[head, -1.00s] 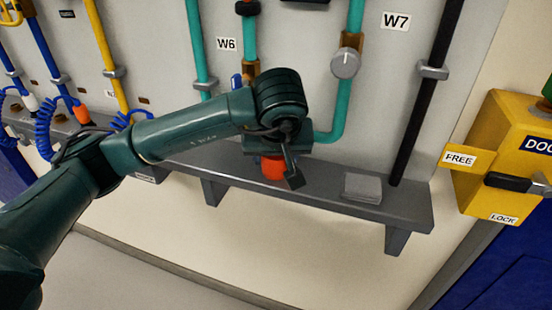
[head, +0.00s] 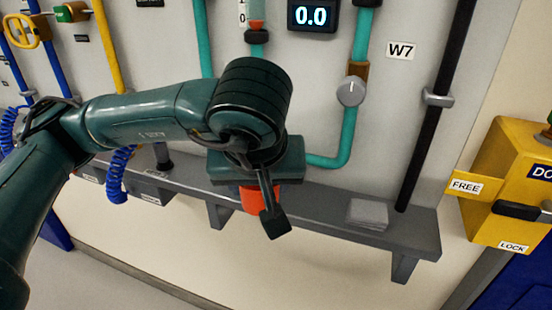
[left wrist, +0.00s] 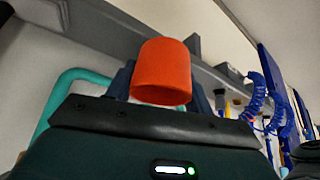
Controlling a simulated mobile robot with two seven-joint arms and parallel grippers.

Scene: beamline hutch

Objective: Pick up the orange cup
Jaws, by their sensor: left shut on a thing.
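The orange cup (head: 250,199) is held in my left gripper (head: 262,208), in the middle of the head view. The gripper's body hides its upper part, and one dark finger shows at its right side. In the left wrist view the orange cup (left wrist: 163,72) stands out from between the two dark fingers, one on each side. The cup overlaps the front edge of the grey shelf (head: 320,215) in the head view and looks clear of it in the wrist view. My right gripper is not in view.
A grey stack of flat pieces (head: 368,214) lies on the shelf to the right. Teal pipes (head: 348,130) with a round knob (head: 351,91) run up the wall behind. A black pipe (head: 425,120) and a yellow lock box (head: 510,185) are farther right. Blue coiled hoses (head: 117,175) hang at left.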

